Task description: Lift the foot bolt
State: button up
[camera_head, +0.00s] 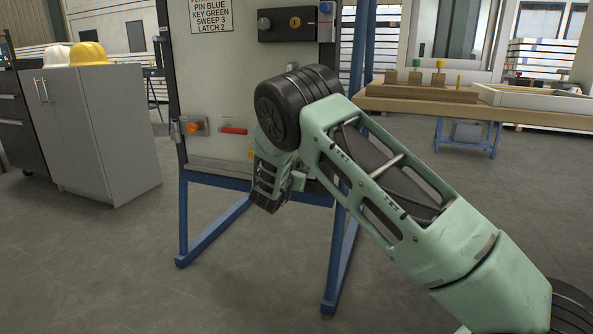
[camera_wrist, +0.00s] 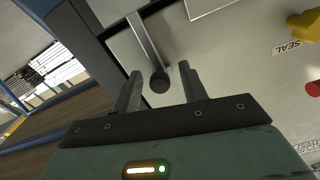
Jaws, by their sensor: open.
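What looks like the foot bolt, a grey bar with a dark round knob (camera_wrist: 158,81), shows in the wrist view against the pale panel. My gripper (camera_wrist: 159,72) is open, with one finger on each side of the knob in that picture. I see no clear contact, and the depth between the fingers and the knob is hard to judge. In the head view my arm covers the lower right of the panel (camera_head: 210,80), so the bolt is hidden there and my fingers are mostly hidden.
The panel stands in a blue frame (camera_head: 340,262). It carries an orange knob (camera_head: 194,128), a red handle (camera_head: 235,131) and a dark lock box (camera_head: 290,22). A yellow part (camera_wrist: 303,25) lies right of my fingers. A grey cabinet (camera_head: 105,135) and a workbench (camera_head: 430,105) flank open floor.

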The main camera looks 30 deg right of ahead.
grip_shut()
jog(key=shift+w+r+p, duration=0.1)
jog(key=shift+r+p, duration=1.45)
jog(key=shift+r, duration=0.05)
grip_release()
jog(key=shift+r, duration=0.1)
